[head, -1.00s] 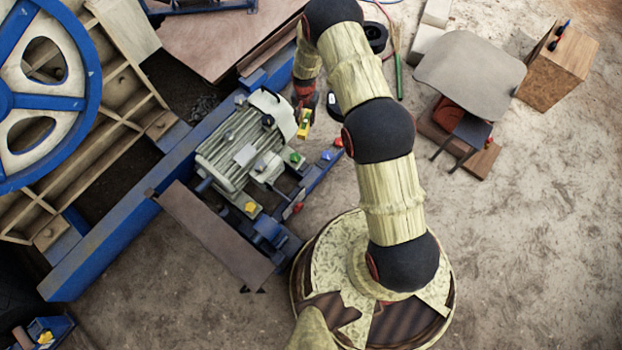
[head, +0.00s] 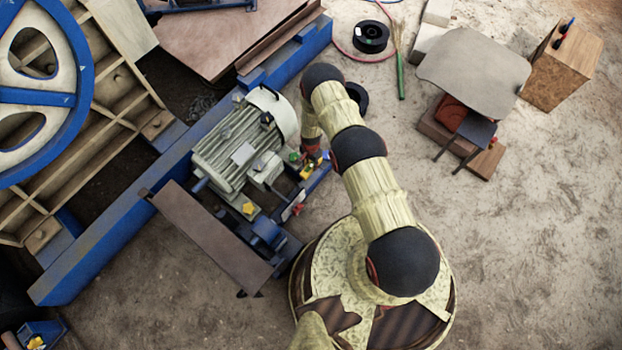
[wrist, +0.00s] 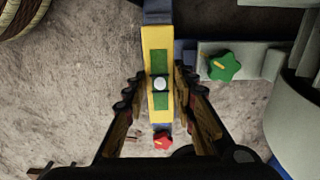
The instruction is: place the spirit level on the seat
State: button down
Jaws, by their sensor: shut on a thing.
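The spirit level (wrist: 158,45) is a yellow bar with green windows and a pale round spot. In the wrist view it lies lengthwise between the fingers of my gripper (wrist: 160,92), which is shut on it. In the head view a bit of the level's yellow (head: 307,171) shows beside my gripper, at the motor's right. A blue rail (head: 318,180) lies beneath it, partly hidden by my arm. Whether the level touches the rail I cannot tell. No part is clearly marked as the seat.
The motor (head: 240,145) stands close on the left. A green star knob (wrist: 224,66) is right of the level, and a red knob (wrist: 162,140) is near its lower end. A blue frame beam (head: 120,235) runs diagonally. Open floor (head: 530,220) lies to the right.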

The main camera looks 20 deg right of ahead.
jog(key=b, duration=0.4)
send_over(311, 178)
notch_tip(311, 178, down, 10)
jog(key=shift+w+f, duration=0.15)
jog(key=shift+f, duration=0.05)
jog(key=shift+f, duration=0.1)
jog(key=c, duration=1.5)
grip_release()
jog(key=shift+o, duration=0.2)
